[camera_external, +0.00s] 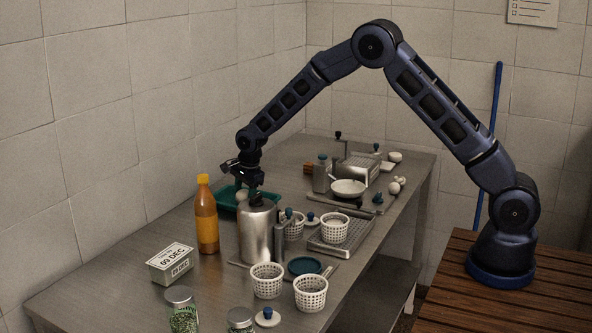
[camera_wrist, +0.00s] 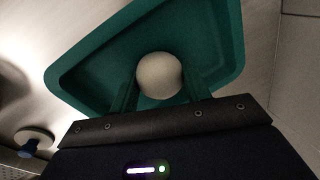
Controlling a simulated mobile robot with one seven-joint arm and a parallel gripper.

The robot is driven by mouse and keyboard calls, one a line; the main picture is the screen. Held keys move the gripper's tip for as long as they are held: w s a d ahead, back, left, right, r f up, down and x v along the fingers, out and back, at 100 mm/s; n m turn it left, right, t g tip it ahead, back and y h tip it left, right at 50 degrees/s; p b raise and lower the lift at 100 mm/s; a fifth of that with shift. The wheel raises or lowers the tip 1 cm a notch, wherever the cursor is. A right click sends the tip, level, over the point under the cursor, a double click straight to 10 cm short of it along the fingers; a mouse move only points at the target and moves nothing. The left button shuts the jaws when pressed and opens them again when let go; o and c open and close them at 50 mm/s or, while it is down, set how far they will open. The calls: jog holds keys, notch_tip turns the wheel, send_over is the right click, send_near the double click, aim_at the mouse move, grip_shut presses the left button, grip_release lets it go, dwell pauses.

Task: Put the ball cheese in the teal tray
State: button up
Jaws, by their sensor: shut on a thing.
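The ball cheese (camera_wrist: 159,75) is a pale round ball between the two fingers of my gripper (camera_wrist: 159,93) in the wrist view. My gripper is shut on it. The teal tray (camera_wrist: 85,62) lies behind the ball in that view and surrounds its outline. In the external view my gripper (camera_external: 245,178) points down by the teal tray (camera_external: 224,198), with the ball (camera_external: 242,195) just below it. The steel canister hides part of the tray. I cannot tell how far the ball is above the tray floor.
A steel canister (camera_external: 257,235) stands close in front of the tray, and an orange bottle (camera_external: 206,220) stands to its left. White perforated baskets (camera_external: 310,293) stand at the front right. A labelled tub (camera_external: 170,265) sits front left. The table's left middle is bare.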

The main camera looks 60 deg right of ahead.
jog(key=shift+f, duration=0.1)
jog(key=o, duration=1)
jog(key=d+v, duration=0.1)
jog(key=v, duration=1.2)
jog(key=s+r+n+t, duration=0.1)
jog(key=s+r+n, duration=0.4)
jog(key=s+r, duration=0.65)
jog(key=s+r+n, duration=0.5)
jog(key=s+r, duration=0.4)
jog(key=s, duration=0.6)
jog(key=s+f+n+t, duration=0.1)
jog(key=s+n, duration=1)
jog(key=s, duration=1.8)
jog(key=shift+y, duration=0.3)
